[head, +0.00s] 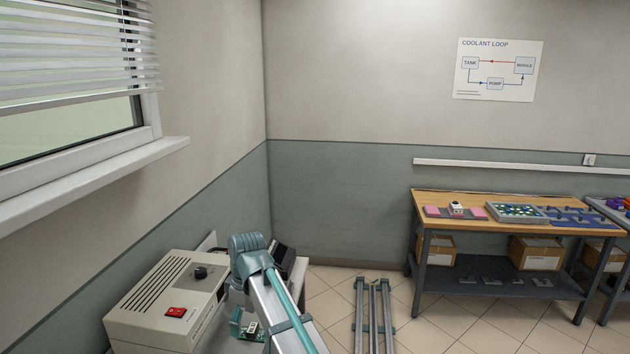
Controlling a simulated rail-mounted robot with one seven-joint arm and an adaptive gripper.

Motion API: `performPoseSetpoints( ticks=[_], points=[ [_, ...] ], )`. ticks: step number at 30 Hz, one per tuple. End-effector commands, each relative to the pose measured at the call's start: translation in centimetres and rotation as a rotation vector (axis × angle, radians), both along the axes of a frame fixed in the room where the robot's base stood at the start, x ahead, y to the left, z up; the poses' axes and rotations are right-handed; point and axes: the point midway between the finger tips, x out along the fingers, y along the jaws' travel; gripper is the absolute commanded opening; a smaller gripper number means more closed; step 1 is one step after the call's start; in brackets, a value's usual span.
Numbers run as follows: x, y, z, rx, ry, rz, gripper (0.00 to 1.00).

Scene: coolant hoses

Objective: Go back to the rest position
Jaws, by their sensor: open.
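My arm rises from the bottom edge in the head view, grey and teal, with its bent joint above a small light table (301,268) at the lower left.
A beige box with a knob and red switch (165,305) stands left of my arm. A dark object (284,258) sits behind the arm. Floor rails (374,315) run toward the back wall. A wooden workbench (440,198) with pink pads and a grey tray (516,220) stands right.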

Motion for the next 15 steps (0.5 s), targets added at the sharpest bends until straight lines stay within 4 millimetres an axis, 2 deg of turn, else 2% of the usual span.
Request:
performPoseSetpoints(
  ticks=[1,8,11,14,15],
  points=[
    [0.0,-1.2,-1.2,-0.004,0.005,-0.036,0.78],
    [0.3,-6.3,-6.3,-0.018,0.023,-0.211,0.78],
    [0.0,-9.4,-9.2,-0.026,0.034,-0.315,0.78],
    [-0.7,-13.5,-12.9,-0.036,0.047,-0.454,0.78],
    [-1.3,-15.5,-14.7,-0.041,0.053,-0.522,0.78]
  ],
)
